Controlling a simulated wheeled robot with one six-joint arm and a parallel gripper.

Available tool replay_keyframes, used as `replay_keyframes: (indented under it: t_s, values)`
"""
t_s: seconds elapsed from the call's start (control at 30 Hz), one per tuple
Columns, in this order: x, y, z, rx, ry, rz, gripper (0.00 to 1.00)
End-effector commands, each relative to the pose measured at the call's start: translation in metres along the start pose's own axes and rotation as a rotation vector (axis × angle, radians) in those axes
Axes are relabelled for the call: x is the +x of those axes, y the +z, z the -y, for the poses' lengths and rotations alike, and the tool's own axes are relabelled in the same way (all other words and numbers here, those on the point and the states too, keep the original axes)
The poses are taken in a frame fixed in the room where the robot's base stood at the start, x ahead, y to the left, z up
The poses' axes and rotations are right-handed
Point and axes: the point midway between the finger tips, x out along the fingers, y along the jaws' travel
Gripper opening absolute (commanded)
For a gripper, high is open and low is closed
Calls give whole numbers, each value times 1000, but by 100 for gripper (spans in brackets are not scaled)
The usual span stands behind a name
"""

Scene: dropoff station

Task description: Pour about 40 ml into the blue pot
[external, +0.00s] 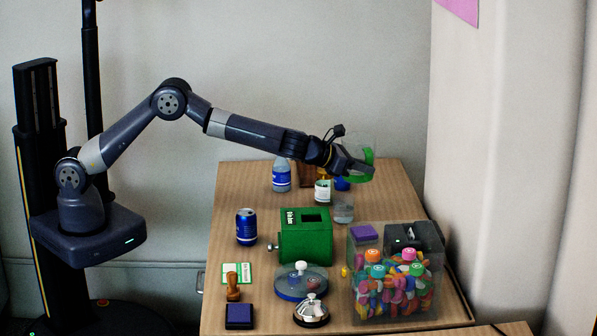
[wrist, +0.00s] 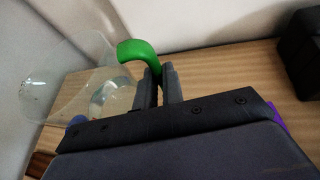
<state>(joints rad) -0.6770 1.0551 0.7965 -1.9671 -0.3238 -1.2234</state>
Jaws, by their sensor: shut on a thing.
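My gripper (external: 357,166) is raised above the far part of the table and shut on the green handle (wrist: 137,50) of a clear jug (wrist: 60,85). The jug's clear wall shows only faintly in the external view (external: 359,147). A pale patch in the jug's outline in the wrist view looks like clear liquid; its level cannot be read. A blue pot (external: 341,184) stands on the table below my gripper, partly hidden by the arm and nearby things. A bit of blue (wrist: 78,120), probably the pot, shows at the jug's lower edge in the wrist view. No stream is visible.
Near the pot stand a white-labelled jar (external: 323,192), a clear glass (external: 343,211) and a blue-labelled bottle (external: 281,176). Closer are a blue can (external: 246,227), a green box (external: 305,238), a bell (external: 311,311) and a clear bin (external: 392,295) of colourful pieces. A wall borders the right.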

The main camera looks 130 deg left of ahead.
Motion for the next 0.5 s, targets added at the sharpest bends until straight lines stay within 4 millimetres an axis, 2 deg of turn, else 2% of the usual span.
replay_keyframes:
  t_s: [0.5]
  values:
    - [17, -30, -7, 5, -9, 3, 0]
